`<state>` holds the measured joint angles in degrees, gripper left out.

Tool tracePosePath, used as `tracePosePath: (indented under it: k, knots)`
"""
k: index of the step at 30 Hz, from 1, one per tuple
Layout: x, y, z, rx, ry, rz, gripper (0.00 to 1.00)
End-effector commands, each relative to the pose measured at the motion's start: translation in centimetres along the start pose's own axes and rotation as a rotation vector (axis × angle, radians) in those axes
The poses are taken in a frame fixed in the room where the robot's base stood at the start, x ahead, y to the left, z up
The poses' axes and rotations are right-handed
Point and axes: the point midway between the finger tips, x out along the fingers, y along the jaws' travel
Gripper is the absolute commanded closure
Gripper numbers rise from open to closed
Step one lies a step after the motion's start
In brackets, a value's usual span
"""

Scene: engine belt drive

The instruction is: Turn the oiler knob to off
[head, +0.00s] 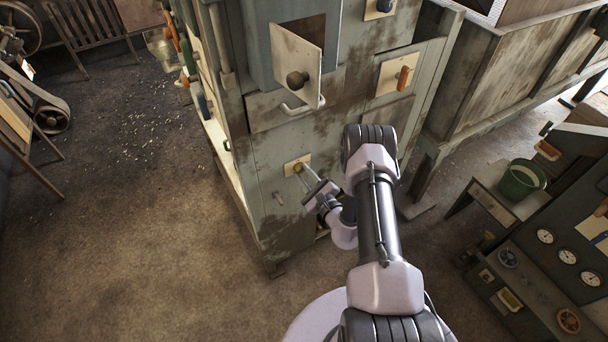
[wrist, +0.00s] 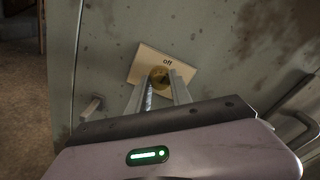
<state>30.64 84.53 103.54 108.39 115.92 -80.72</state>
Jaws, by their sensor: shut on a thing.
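The oiler knob (wrist: 159,77) is a small round brass-coloured knob on a cream plate (wrist: 146,60) marked "off" in the wrist view. The plate sits on the grey-green cabinet front and looks tilted in that view. My gripper (wrist: 160,82) points at the plate, with its two fingers on either side of the knob, shut on it. The fingers hide the lower part of the knob and plate. In the head view my gripper (head: 305,172) reaches the same small plate (head: 291,165) low on the cabinet. The knob's pointer direction cannot be told.
A small handle (wrist: 91,107) sticks out left of the plate, and a curved bar handle (wrist: 300,125) is at the right. Above, a small door (head: 297,62) stands open, and an orange-handled switch (head: 402,78) is at upper right. Bare floor (head: 130,230) lies left.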

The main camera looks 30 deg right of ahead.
Motion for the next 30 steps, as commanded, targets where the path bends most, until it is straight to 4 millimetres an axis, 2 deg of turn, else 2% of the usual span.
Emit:
tracePosePath:
  k: [9, 26, 27, 30]
  knots:
    - [-0.05, 0.15, -0.07, -0.116, 0.005, -0.002, 1.0]
    - [-0.05, 0.14, -0.05, -0.142, 0.006, -0.002, 1.0]
    - [-0.05, 0.14, -0.05, -0.142, 0.006, -0.002, 0.7]
    - [-0.04, 0.12, -0.04, -0.142, 0.005, -0.003, 0.53]
